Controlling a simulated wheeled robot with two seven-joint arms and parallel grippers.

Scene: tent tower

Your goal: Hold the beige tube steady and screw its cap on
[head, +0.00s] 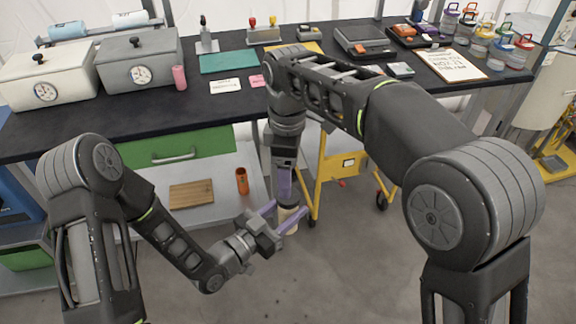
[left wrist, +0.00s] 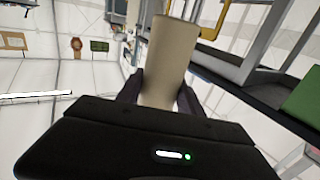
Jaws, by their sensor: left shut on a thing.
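The beige tube (head: 287,218) is held roughly upright in front of the workbench. My left gripper (head: 281,222) is shut on it from the left, with purple fingers around its sides. In the left wrist view the tube (left wrist: 168,62) sits between the two dark fingertips (left wrist: 160,96). My right gripper (head: 285,197) points down from above, its purple fingers just over the tube. A dark piece (head: 286,207), which looks like the cap, is at the tube's top, between or beside these fingertips. The overlap hides whether the right fingers are closed on it.
The dark workbench (head: 222,92) behind carries bins, cards and a row of jars. A yellow cart (head: 330,185) stands behind the grippers. An orange cup (head: 242,181) and a wooden board (head: 191,194) sit on the lower shelf. The grey floor in front is clear.

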